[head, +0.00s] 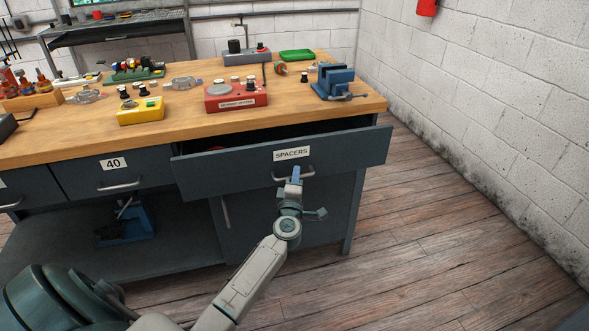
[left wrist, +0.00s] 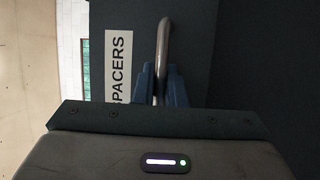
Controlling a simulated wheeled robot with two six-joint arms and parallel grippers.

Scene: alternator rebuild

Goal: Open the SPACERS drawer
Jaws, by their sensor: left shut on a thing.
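The SPACERS drawer (head: 350,153) is a dark grey drawer at the right end of the workbench, with a white SPACERS label (head: 291,153). It stands pulled out, its front well ahead of the drawer beside it, and a dark gap shows over its top edge. My left gripper (head: 295,176) is at the drawer's metal handle (head: 308,172). In the left wrist view its blue fingers (left wrist: 161,84) are shut on the handle bar (left wrist: 163,45), next to the label (left wrist: 118,65). My right gripper is in neither view.
The wooden benchtop (head: 70,135) holds a red box (head: 236,96), a yellow box (head: 140,111) and a blue vise (head: 335,82). A closed drawer labelled 40 (head: 113,163) is to the left. Wooden floor (head: 450,240) is clear at right, up to a white block wall (head: 480,80).

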